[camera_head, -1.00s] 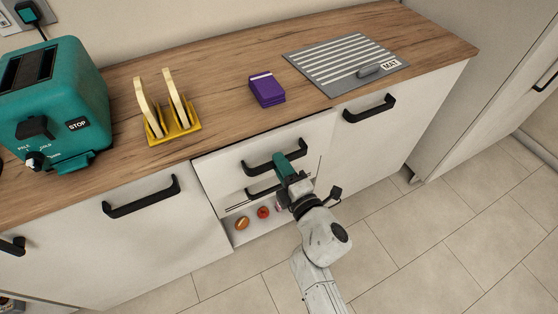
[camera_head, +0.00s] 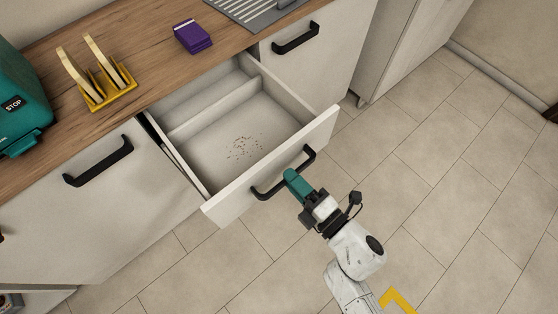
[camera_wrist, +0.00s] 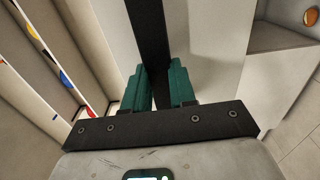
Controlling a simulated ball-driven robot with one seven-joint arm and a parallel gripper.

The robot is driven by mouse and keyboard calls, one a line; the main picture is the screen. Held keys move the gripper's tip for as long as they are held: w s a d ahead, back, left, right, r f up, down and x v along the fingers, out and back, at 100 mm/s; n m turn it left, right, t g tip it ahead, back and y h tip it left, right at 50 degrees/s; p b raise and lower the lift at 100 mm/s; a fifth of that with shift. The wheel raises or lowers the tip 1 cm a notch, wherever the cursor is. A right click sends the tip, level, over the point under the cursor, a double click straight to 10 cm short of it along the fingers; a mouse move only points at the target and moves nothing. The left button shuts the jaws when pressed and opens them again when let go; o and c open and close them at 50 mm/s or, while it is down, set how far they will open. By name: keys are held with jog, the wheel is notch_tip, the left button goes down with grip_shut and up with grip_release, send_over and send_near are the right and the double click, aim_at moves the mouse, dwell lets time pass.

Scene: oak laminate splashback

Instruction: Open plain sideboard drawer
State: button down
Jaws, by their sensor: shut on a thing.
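The white sideboard drawer (camera_head: 225,152) stands far out from the sideboard in the head view. Its inside shows a divider and small dark specks on the floor, with no larger object in the visible part. My gripper (camera_head: 292,178) is at the black bar handle (camera_head: 264,192) on the drawer front. In the wrist view the green fingers (camera_wrist: 160,85) sit on either side of the dark handle bar (camera_wrist: 148,35), shut on it. The fingers hide part of the handle in the head view.
The wooden worktop (camera_head: 140,72) holds a teal toaster (camera_head: 18,105), a yellow rack (camera_head: 108,95) with two upright slices and a purple box (camera_head: 192,37). Closed fronts with black handles flank the drawer. The tiled floor (camera_head: 440,180) to the right is clear.

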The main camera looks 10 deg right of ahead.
jog(key=shift+s+d+f, duration=0.1)
jog(key=shift+s+d, duration=0.3)
jog(key=shift+s, duration=0.2)
jog(key=c, duration=0.9)
grip_release()
jog(key=b+v, duration=0.1)
jog(key=v, duration=0.9)
jog(key=shift+s+d, duration=0.25)
jog(key=shift+s, duration=0.05)
